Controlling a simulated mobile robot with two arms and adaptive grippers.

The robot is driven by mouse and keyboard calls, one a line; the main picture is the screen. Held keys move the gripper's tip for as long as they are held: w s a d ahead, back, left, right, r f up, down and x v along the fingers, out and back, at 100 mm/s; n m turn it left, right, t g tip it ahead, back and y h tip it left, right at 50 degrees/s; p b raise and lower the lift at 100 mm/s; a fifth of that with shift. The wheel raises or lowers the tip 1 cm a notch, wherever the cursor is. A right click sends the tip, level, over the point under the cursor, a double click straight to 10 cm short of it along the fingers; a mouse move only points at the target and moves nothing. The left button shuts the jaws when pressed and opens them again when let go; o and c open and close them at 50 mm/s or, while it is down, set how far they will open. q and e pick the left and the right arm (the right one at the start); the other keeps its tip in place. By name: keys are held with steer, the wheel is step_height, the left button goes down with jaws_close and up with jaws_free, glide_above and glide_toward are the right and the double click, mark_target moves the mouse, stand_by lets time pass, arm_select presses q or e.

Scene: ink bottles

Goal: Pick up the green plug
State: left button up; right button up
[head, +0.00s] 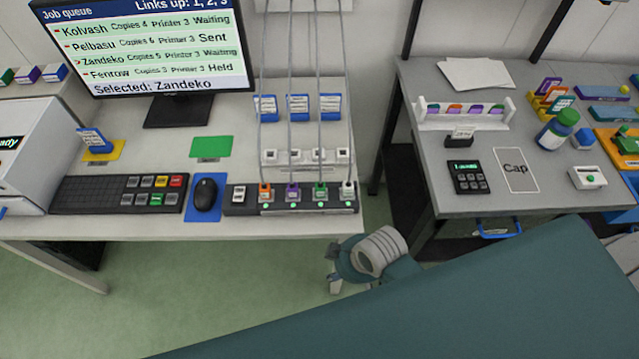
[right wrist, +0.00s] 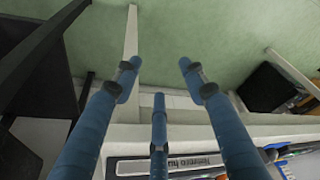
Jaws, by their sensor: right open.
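The green plug (head: 320,191) stands in the dark power strip (head: 280,212) at the front right of the left desk, between the purple plug (head: 292,193) and the white plug (head: 347,190). An orange plug (head: 265,192) is further left. A grey cable rises from each plug. My right arm reaches in from the lower right of the head view, its wrist end just in front of the desk edge, below and right of the strip. My right gripper (right wrist: 158,76) is open and empty in the right wrist view, its blue fingers spread. My left gripper is out of view.
A black mouse (head: 206,195) on a blue pad and a keyboard (head: 118,195) lie left of the strip. White sockets (head: 306,157) and blue tags (head: 298,106) stand behind it. A gap separates this desk from the right table (head: 440,207).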

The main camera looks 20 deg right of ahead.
steer(key=w+a+r+n+y+p, duration=0.1)
steer(key=w+a+r+n, duration=0.25)
steer(key=r+n, duration=0.2)
steer(key=w+a+r+n+y+p, duration=0.1)
steer(key=w+a+r+n, duration=0.25)
steer(key=r, duration=0.25)
step_height(320, 180, up, 10)
steer(key=n+g+h, duration=0.3)
steer(key=n, duration=1.4)
glide_above(321, 187)
steer(key=shift+w+a+f, duration=0.15)
steer(key=shift+a, duration=0.25)
steer(key=shift+d+n, duration=0.3)
steer(key=shift+n, duration=0.1)
step_height(321, 187, down, 5)
steer(key=shift+r+p, duration=0.1)
steer(key=shift+p, duration=0.65)
steer(key=shift+f+p, duration=0.3)
steer(key=shift+f, duration=0.1)
step_height(321, 187, down, 4)
steer(key=shift+r+p, duration=0.2)
steer(key=shift+p, duration=0.5)
steer(key=shift+f, duration=0.5)
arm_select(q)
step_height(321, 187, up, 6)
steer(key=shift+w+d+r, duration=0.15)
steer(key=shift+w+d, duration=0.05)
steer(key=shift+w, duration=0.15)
arm_select(e)
steer(key=c, duration=1)
